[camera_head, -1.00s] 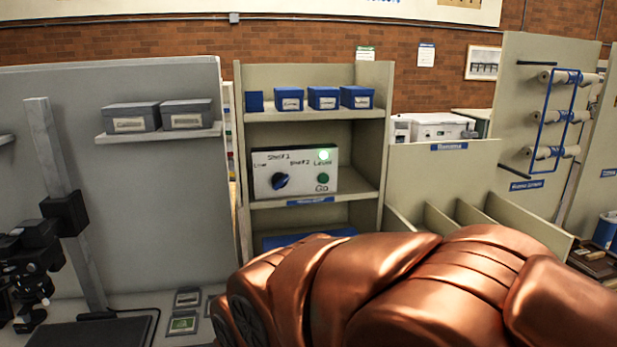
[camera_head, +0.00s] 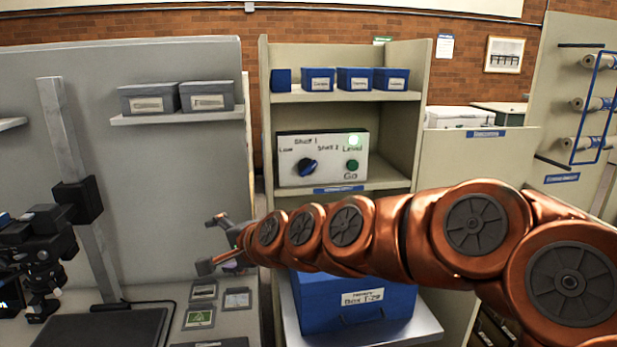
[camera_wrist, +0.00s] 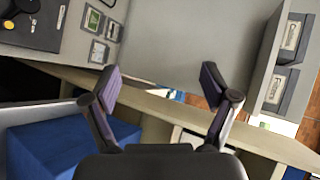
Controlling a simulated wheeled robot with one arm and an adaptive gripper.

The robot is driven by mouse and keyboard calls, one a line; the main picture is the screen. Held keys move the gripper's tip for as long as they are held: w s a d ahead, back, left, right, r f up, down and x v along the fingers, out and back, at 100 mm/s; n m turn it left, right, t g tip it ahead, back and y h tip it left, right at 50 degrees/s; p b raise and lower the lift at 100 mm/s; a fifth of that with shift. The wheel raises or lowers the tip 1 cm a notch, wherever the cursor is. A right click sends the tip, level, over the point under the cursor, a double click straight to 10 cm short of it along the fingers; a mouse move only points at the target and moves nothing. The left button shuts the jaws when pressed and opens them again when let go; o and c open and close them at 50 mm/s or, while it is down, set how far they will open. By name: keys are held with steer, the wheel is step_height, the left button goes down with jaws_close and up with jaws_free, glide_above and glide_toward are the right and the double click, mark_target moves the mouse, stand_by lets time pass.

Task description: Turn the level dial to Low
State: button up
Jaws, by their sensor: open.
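The level dial (camera_head: 308,168) is a blue knob on a white control panel (camera_head: 334,176) on the middle shelf, marked Low, Shelf 1 and Shelf 2. Low is at the left of the knob. The knob looks turned at a slant, but I cannot tell which mark it points to. My gripper (camera_head: 210,244) is open and empty, left of and below the panel, well apart from the dial. Its spread fingers (camera_wrist: 159,74) show in the wrist view; I cannot make out the dial there.
A large blue box (camera_head: 345,312) stands on a light platform below my arm. Small blue boxes (camera_head: 355,80) line the top shelf. Grey boxes (camera_head: 206,96) sit on a wall shelf at left. A camera stand (camera_head: 75,200) is at far left. Open space lies before the panel.

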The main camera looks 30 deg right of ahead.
steer(key=w+d+r+m+t+h+b, duration=0.1)
steer(key=w+d+r+m+t+h, duration=0.35)
steer(key=d, duration=0.45)
steer(key=m+h+b, duration=0.1)
steer(key=m+h, duration=0.5)
steer(key=m, duration=0.7)
glide_toward(309, 169)
steer(key=w, duration=0.2)
steer(key=shift+d+p+x, duration=0.15)
steer(key=shift+p+x, duration=0.2)
steer(key=shift+x, duration=1.6)
steer(key=shift+d+p+x, duration=0.15)
steer(key=shift+p+x, duration=0.15)
steer(key=shift+x, duration=1.7)
steer(key=shift+s, duration=0.15)
steer(key=c, duration=1.2)
